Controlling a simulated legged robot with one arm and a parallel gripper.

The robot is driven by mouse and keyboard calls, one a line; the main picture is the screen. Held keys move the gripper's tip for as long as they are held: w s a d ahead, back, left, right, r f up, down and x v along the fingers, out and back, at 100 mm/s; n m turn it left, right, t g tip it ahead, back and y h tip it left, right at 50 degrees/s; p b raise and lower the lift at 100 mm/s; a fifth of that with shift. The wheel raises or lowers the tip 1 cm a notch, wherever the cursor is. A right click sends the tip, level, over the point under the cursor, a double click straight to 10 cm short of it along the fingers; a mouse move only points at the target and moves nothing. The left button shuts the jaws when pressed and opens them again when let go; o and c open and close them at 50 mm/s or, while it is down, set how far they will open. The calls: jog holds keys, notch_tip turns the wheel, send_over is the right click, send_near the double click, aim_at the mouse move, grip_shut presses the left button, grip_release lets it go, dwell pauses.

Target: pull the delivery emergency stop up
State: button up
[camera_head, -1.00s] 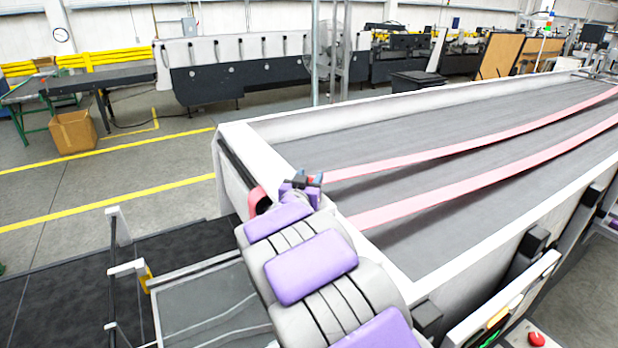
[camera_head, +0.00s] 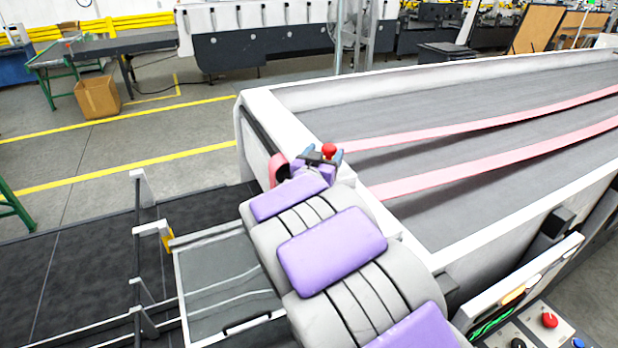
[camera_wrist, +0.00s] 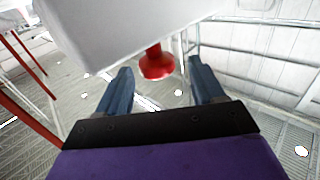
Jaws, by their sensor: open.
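A red mushroom-shaped emergency stop (camera_head: 329,150) shows just beyond my gripper (camera_head: 323,155), at the near left corner of the conveyor. In the wrist view the red stop (camera_wrist: 157,63) sticks out from a pale grey box (camera_wrist: 125,30). My gripper (camera_wrist: 160,72) is open, with its two blue fingers on either side of the stop in the picture. Gaps show between the stop and both fingers, and it looks slightly ahead of the fingertips. I cannot tell the exact depth. My arm hides the stop's mounting in the head view.
A control panel at the lower right carries another red button (camera_head: 549,320). A glassy tray (camera_head: 225,275) is left of my arm. Open floor lies beyond.

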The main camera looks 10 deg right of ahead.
jog(key=v, duration=1.2)
jog(key=shift+a, duration=0.2)
jog(key=shift+s, duration=0.1)
jog(key=s+a+f+n+g+y+b, duration=0.35)
jog(key=s+f+y+b, duration=0.2)
jog(key=f, duration=0.35)
jog(key=s+a+f+n+g+y+b, duration=0.2)
jog(key=s+f+g+y+b, duration=0.2)
jog(key=s+f+g+y, duration=0.25)
jog(key=s+d+f+g+h+b, duration=0.1)
jog(key=s+d+f+g+b, duration=0.1)
jog(key=s, duration=0.7)
jog(key=s+d+f+g+h+b, duration=0.1)
jog(key=s+d+f+g, duration=0.2)
jog(key=s, duration=0.6)
jog(key=s+d+f+g+h+b, duration=0.1)
jog(key=s+d+f+g+b, duration=0.1)
jog(key=s+d+f, duration=0.4)
jog(key=s+d, duration=0.2)
jog(key=s, duration=0.1)
jog(key=shift+g+h+b, duration=0.3)
jog(key=shift+g+h, duration=0.1)
jog(key=shift+w, duration=0.1)
